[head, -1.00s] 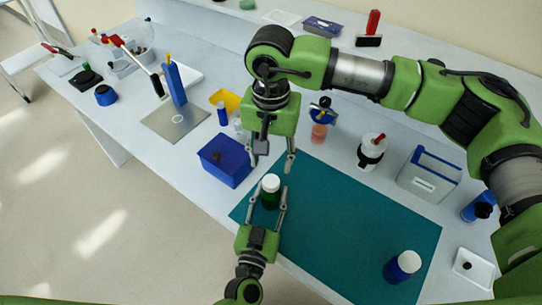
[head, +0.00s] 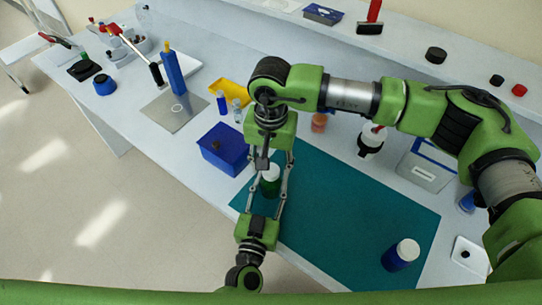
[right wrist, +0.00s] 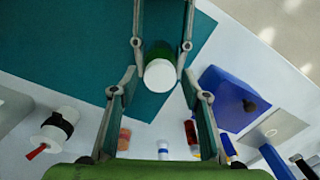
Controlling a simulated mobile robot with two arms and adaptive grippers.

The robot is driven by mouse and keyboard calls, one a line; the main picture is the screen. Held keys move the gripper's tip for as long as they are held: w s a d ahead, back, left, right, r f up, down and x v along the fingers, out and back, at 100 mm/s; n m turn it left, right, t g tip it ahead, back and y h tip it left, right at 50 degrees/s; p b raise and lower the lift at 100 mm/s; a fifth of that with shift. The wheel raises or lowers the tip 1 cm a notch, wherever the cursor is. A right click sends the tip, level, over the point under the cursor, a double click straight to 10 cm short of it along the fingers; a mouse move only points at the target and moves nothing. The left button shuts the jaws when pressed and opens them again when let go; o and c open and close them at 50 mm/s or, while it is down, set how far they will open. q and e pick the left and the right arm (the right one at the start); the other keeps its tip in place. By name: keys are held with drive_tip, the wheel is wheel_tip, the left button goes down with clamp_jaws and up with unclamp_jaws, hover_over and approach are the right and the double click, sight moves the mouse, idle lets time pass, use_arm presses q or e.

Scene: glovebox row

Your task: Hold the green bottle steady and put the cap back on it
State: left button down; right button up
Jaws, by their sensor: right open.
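The green bottle (head: 270,188) stands upright on the left part of the teal mat (head: 350,213). The white cap (right wrist: 160,75) is on top of it in the right wrist view; I cannot tell whether it is screwed down. My left gripper (head: 267,187) has one finger on each side of the bottle, low down. I cannot tell whether its fingers touch the bottle. My right gripper (right wrist: 159,90) is open and empty, with its fingers apart on either side of the cap. In the head view it partly hides the bottle.
A blue bottle with a white lid (head: 401,255) stands at the mat's right end. A blue bin (head: 222,148) is close at the left, with a yellow tray (head: 232,92) behind. A white-and-black bottle (head: 371,143) stands behind the mat. The mat's middle is clear.

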drive_tip(key=shift+f, duration=0.25)
drive_tip(key=c, duration=1.2)
drive_tip(key=shift+o, duration=0.2)
